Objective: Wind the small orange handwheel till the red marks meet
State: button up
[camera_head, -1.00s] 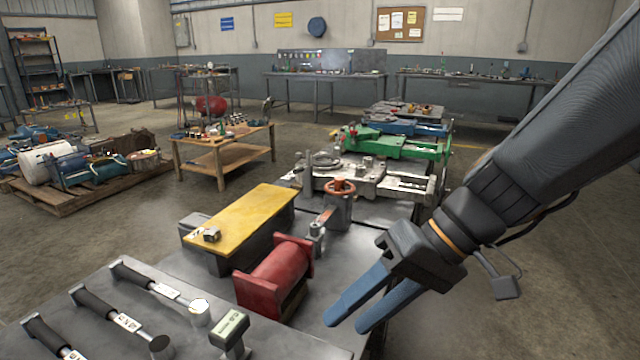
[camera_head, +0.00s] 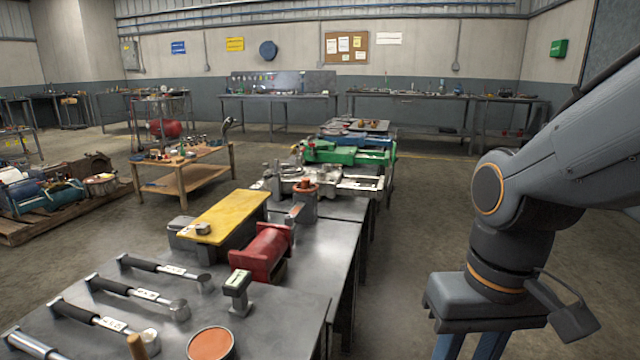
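The small orange handwheel (camera_head: 305,187) sits on top of a grey metal post on the long workbench, just behind the red cylinder block. It looks small and far off, and any red marks on it are too small to make out. My gripper (camera_head: 471,346) is at the lower right, pointing down, off to the right of the bench and well apart from the handwheel. Its two blue fingers show a gap between them near the palm, with the tips cut off by the lower edge of the picture.
The bench (camera_head: 301,290) carries a red cylinder block (camera_head: 262,252), a yellow-topped block (camera_head: 226,215), several hammers, a small display stand (camera_head: 237,290) and an orange disc (camera_head: 210,344). Green machinery (camera_head: 345,153) stands behind the handwheel. The floor right of the bench is clear.

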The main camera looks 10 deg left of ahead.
aim_at(306, 184)
jog(key=z, duration=1.15)
jog(key=i, duration=1.4)
jog(key=u, duration=1.8)
jog(key=i, duration=0.5)
